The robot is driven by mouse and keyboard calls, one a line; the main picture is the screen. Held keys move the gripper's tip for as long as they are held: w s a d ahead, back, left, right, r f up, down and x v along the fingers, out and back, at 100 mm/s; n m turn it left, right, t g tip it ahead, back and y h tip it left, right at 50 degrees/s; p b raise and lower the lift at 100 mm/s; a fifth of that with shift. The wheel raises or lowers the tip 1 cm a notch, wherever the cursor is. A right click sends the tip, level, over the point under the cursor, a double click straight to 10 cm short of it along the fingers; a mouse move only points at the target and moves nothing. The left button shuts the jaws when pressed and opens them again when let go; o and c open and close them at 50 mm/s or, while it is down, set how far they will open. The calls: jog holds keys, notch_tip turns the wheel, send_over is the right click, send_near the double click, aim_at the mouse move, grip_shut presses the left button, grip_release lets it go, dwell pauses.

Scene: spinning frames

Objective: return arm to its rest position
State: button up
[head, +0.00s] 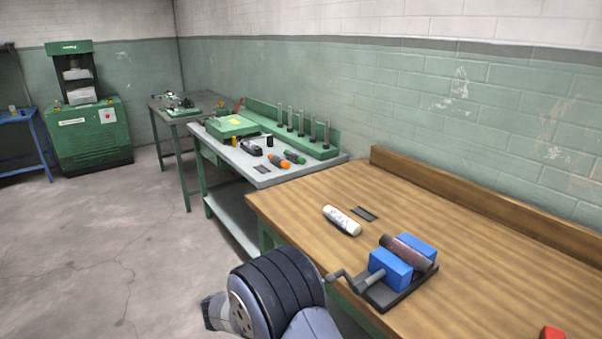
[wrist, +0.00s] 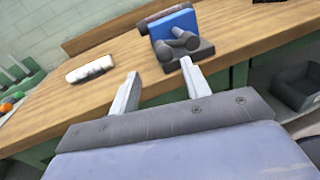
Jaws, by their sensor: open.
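My gripper (wrist: 158,88) is open in the wrist view, with its two pale fingers apart and nothing between them. It points toward the front edge of the wooden bench (wrist: 140,75). In the head view part of my arm shows at the bottom middle, in front of the bench (head: 470,190); the fingers are not visible there. A blue cranked device (head: 390,268) with a brown roller sits on the bench, and it also shows beyond the right finger in the wrist view (wrist: 172,24). A white cylinder (head: 342,221) lies on the bench, apart from my gripper.
A dark flat plate (head: 365,213) lies near the cylinder. A red object (head: 553,333) is at the bench's near right. A grey table (head: 278,176) with tools and a rack of upright pins (head: 300,130) stands beyond. A green machine (head: 90,130) is at the far left. The left floor is clear.

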jog(key=shift+p+x, duration=0.4)
jog(key=shift+x, duration=2.7)
jog(key=shift+s+d, duration=0.1)
